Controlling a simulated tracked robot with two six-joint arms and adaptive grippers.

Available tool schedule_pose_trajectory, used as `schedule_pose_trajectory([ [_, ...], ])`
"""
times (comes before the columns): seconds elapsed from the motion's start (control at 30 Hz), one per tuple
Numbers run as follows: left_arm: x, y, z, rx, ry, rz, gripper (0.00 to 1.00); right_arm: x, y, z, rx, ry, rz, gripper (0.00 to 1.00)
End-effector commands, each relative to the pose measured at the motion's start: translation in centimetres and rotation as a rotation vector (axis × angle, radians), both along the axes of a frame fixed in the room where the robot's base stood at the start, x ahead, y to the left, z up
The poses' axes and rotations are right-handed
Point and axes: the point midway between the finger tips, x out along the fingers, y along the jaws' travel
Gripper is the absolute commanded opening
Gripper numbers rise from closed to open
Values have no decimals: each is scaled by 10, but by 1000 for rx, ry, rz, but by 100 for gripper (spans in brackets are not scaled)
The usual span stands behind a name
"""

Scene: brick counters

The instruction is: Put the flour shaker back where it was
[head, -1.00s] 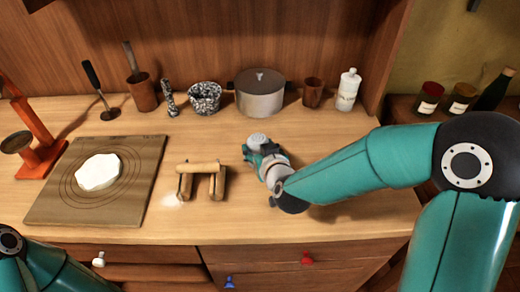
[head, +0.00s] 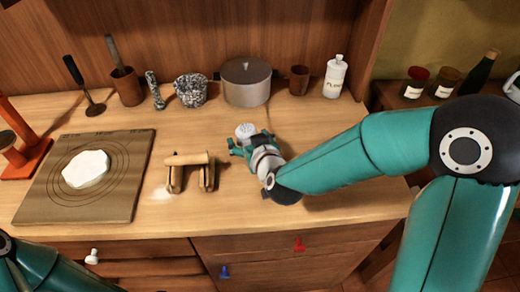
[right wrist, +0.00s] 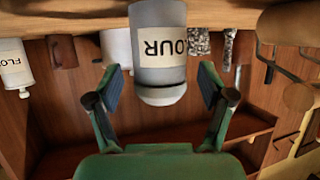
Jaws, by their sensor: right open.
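The flour shaker (head: 245,131) stands upright on the counter right of the rolling pin stand, its pale perforated top showing in the head view. In the right wrist view, which is upside down, its grey body and FLOUR label (right wrist: 160,48) fill the middle. My right gripper (head: 252,143) is open around it, with a finger on each side and a visible gap to each. The fingers also show in the right wrist view (right wrist: 160,90). My left arm shows at the lower left of the head view; its gripper is out of view.
A rolling pin on a wooden stand (head: 190,172) is left of the shaker. A board (head: 125,198) with dough lies further left. Along the back stand a pot (head: 246,82), a brown cup (head: 299,80) and a white flour bottle (head: 335,77).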

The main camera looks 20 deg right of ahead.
Motion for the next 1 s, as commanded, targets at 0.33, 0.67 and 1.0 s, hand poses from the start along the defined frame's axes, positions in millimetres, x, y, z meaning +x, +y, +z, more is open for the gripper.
schedule_pose_trajectory([
  [0.33,0,0,-4,0,0,0,48,-67,0,28,1,-5,2,81],
  [0.67,0,0,-36,0,0,0,48,-94,-1,37,-5,-3,-3,81],
  [1.0,0,0,-38,0,0,0,48,-99,0,41,-2,2,0,81],
])
